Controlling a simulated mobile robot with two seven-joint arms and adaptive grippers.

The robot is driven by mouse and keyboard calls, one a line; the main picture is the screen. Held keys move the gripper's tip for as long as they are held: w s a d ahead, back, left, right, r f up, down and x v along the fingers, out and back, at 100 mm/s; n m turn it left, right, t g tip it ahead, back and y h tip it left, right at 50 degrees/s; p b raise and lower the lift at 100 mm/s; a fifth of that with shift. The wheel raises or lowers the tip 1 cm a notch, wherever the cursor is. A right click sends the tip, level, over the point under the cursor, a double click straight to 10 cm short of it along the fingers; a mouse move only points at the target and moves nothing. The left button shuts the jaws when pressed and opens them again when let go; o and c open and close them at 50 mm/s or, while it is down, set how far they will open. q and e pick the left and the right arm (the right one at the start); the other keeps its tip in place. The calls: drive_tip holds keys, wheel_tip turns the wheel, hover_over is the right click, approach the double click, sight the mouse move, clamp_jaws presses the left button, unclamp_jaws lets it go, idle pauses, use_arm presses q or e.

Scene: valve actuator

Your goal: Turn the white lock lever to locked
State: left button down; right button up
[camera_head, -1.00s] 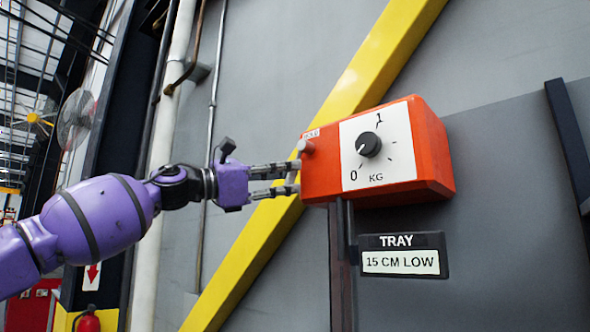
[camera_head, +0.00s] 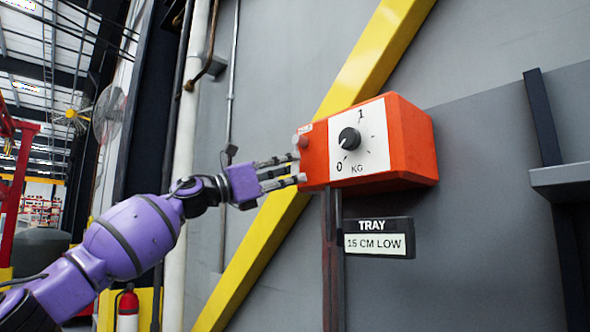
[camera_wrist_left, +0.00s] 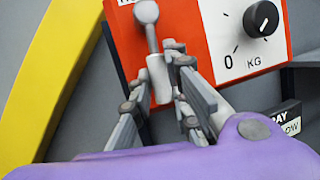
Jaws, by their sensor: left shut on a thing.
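An orange-red box (camera_head: 411,140) is mounted high, with a white dial face and a black knob (camera_head: 349,138) marked 0, 1 and KG. A grey round pivot (camera_head: 302,141) sits at its left end. In the left wrist view, the lever (camera_wrist_left: 158,78) hangs down from this pivot, with a thin grey shaft and a pale grip. My left gripper (camera_head: 297,167) reaches the box's left end from the left. Its fingers (camera_wrist_left: 158,80) are on either side of the pale grip, shut on it. The lever is hard to make out in the head view. My right gripper is out of view.
A sign reading TRAY, 15 CM LOW (camera_head: 379,238) hangs below the box beside a dark post (camera_head: 333,270). A yellow diagonal beam (camera_head: 372,70) runs behind. A grey ledge (camera_head: 562,180) juts out at right. Pipes stand left of the beam.

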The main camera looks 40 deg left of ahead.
use_arm(q)
drive_tip(key=shift+d+n, duration=0.15)
drive_tip(key=shift+n, duration=0.15)
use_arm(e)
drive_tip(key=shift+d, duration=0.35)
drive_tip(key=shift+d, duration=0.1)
use_arm(q)
drive_tip(key=c, duration=1.7)
unclamp_jaws()
drive_tip(key=shift+o, duration=0.2)
drive_tip(key=shift+s+f, duration=0.1)
drive_tip(key=shift+s+f, duration=0.25)
drive_tip(key=shift+s, duration=0.1)
drive_tip(key=v, duration=1.1)
drive_tip(key=shift+r, duration=0.1)
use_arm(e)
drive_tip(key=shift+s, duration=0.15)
